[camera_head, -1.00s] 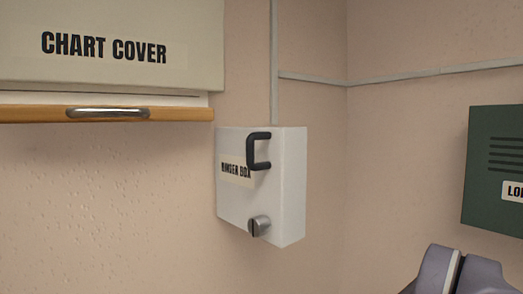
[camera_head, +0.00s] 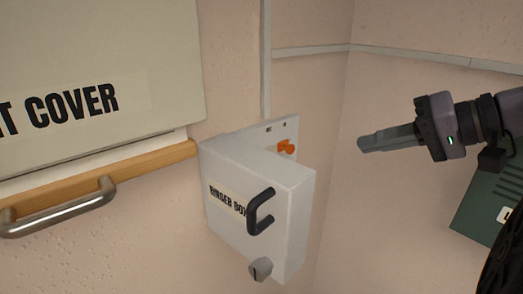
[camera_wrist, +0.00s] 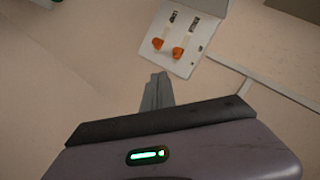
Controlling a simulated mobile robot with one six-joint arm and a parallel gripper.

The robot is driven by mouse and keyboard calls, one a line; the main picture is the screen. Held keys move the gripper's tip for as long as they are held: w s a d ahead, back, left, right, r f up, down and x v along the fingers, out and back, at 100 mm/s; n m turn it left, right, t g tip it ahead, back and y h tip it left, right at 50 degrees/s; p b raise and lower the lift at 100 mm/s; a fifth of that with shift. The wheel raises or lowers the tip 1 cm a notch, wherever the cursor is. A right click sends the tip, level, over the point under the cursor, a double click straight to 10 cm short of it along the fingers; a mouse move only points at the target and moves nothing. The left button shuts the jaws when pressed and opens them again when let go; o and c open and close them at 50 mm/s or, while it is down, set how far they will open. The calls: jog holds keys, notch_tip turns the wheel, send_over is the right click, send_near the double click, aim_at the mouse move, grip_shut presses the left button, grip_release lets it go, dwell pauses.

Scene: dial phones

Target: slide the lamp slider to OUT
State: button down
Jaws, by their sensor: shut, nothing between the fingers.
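The ringer box (camera_head: 255,205) on the wall has its cover swung open, with a black handle (camera_head: 261,211) and a grey knob (camera_head: 260,269) on it. Behind the cover is a white panel (camera_head: 290,131) with orange slider knobs (camera_head: 286,147). The wrist view shows two orange knobs, one left (camera_wrist: 157,43) and one right (camera_wrist: 178,53), each on a pale strip. Small dark labels above them are too small to read, so I cannot tell which is the lamp slider. My gripper (camera_head: 365,143) is shut and empty, right of the panel and apart from it; its fingertips (camera_wrist: 158,79) point towards the knobs.
A chart cover (camera_head: 100,60) with a wooden rail and metal handle (camera_head: 60,208) is at the left. A green vented box (camera_head: 485,205) is at the right, partly behind my arm. The wall between panel and gripper is clear.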

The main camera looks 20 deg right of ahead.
jog(key=s+a+f+p+x, duration=0.1)
jog(key=x, duration=1.3)
jog(key=shift+s+f+p, duration=0.2)
jog(key=shift+s+p, duration=0.05)
jog(key=shift+p, duration=0.15)
jog(key=a+b, duration=0.1)
jog(key=s+a+b, duration=0.1)
jog(key=a, duration=0.1)
jog(key=shift+s+a+b, duration=0.1)
jog(key=shift+s+b, duration=0.05)
jog(key=shift+b, duration=0.25)
